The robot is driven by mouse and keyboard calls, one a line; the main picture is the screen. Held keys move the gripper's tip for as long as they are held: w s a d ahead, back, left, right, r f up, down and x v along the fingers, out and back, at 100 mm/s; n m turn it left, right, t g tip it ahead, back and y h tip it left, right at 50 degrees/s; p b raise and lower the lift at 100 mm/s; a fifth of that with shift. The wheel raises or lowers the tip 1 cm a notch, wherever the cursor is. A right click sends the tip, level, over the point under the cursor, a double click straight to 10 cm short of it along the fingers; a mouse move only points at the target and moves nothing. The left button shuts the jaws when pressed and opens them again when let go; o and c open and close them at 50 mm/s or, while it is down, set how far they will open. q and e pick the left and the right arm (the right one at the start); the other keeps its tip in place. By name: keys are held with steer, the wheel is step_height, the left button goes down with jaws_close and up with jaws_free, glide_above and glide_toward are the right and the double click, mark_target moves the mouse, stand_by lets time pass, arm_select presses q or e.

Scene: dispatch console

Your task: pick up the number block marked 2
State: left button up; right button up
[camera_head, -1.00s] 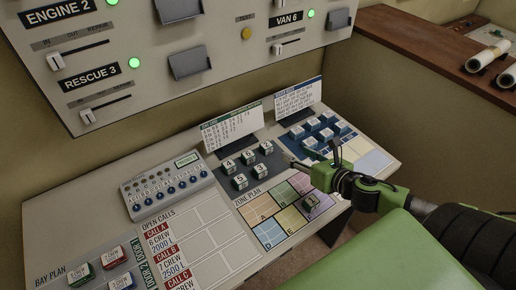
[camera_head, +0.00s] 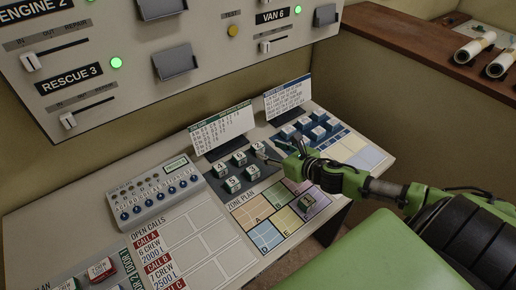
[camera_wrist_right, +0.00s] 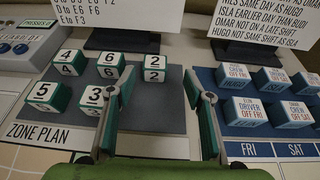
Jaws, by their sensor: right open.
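The number block marked 2 (camera_wrist_right: 154,68) is a small white block with dark green sides, standing on the grey pad (camera_wrist_right: 150,118). In the head view this block (camera_head: 257,147) is at the right end of the back row. My right gripper (camera_head: 274,150) is beside it, coming in from the right. In the right wrist view my right gripper (camera_wrist_right: 158,84) is open, with the block 2 ahead, in line with the gap between its fingers. Blocks 4 (camera_wrist_right: 69,62), 6 (camera_wrist_right: 109,64), 5 (camera_wrist_right: 46,95) and 3 (camera_wrist_right: 92,97) stand left of it; a finger partly covers 3.
Blue-sided blocks (camera_wrist_right: 240,110) stand on a blue board right of the gripper. Two text cards (camera_head: 222,126) stand behind the pads. A keypad box (camera_head: 152,187) is at left.

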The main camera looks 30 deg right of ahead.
mark_target(261, 149)
steer(key=shift+w+a+f, duration=0.1)
steer(key=shift+w+f, duration=0.1)
steer(key=shift+w, duration=0.4)
steer(key=shift+w+a+f, duration=0.1)
steer(key=shift+w+f, duration=0.05)
steer(key=shift+w, duration=0.2)
steer(key=shift+a+f+p+x, duration=0.15)
steer(key=shift+p+x, duration=0.25)
steer(key=shift+x, duration=0.75)
steer(key=shift+a+f+p+x, duration=0.15)
steer(key=shift+p+x, duration=0.25)
steer(key=shift+x, duration=0.8)
steer(key=shift+s, duration=0.2)
steer(key=shift+r, duration=0.1)
steer(key=c, duration=1)
